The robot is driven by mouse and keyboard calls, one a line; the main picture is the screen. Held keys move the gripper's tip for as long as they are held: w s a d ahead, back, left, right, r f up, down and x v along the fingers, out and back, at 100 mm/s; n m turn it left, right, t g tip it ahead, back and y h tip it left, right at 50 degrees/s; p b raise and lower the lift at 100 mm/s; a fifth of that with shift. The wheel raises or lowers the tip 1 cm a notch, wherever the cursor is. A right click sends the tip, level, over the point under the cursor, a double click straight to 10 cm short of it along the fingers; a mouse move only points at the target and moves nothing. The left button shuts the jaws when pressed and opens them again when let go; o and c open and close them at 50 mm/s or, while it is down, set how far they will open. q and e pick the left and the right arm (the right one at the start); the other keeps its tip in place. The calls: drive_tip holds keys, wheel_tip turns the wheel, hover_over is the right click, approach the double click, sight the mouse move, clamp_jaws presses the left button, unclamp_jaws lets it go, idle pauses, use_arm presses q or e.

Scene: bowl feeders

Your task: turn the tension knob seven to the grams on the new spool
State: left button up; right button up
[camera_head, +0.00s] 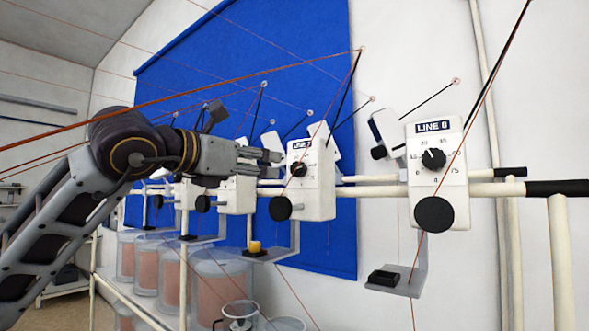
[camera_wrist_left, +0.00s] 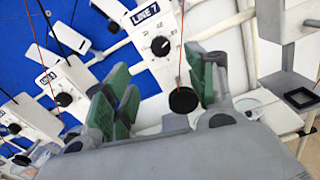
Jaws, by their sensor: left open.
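The LINE 7 unit (camera_head: 316,190) is a white box with a small black dial knob (camera_head: 298,169) and a larger black round disc (camera_head: 280,208) below. In the left wrist view the LINE 7 label (camera_wrist_left: 145,14), the dial knob (camera_wrist_left: 160,46) and the disc (camera_wrist_left: 183,100) show; the dial setting is too small to read. My left gripper (camera_head: 279,156) is open and empty beside the unit. In the left wrist view its green-padded fingers (camera_wrist_left: 168,78) are apart, with the disc seen between them. A small yellow spool (camera_head: 255,246) stands on a bracket below; no grams are legible. My right gripper is out of view.
The LINE 8 unit (camera_head: 437,172) stands to the right on the same white rail (camera_head: 372,191), with a bracket (camera_head: 415,268) below it. More units line the rail to the left. Thin threads cross overhead. Clear tubs (camera_head: 221,288) stand below, before a blue panel (camera_head: 215,60).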

sight(296, 169)
use_arm(q)
drive_tip(key=p+x, duration=0.2)
drive_tip(key=x, duration=0.9)
drive_tip(key=shift+w+d+r, duration=0.1)
drive_tip(key=shift+w+d, duration=0.25)
drive_tip(key=shift+w, duration=0.05)
drive_tip(key=shift+w+d+p, duration=0.2)
drive_tip(key=shift+w+p, duration=0.1)
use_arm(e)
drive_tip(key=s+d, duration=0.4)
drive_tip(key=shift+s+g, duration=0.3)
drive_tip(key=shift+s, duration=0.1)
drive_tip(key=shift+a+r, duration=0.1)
use_arm(q)
drive_tip(key=shift+c, duration=0.5)
drive_tip(key=c, duration=0.9)
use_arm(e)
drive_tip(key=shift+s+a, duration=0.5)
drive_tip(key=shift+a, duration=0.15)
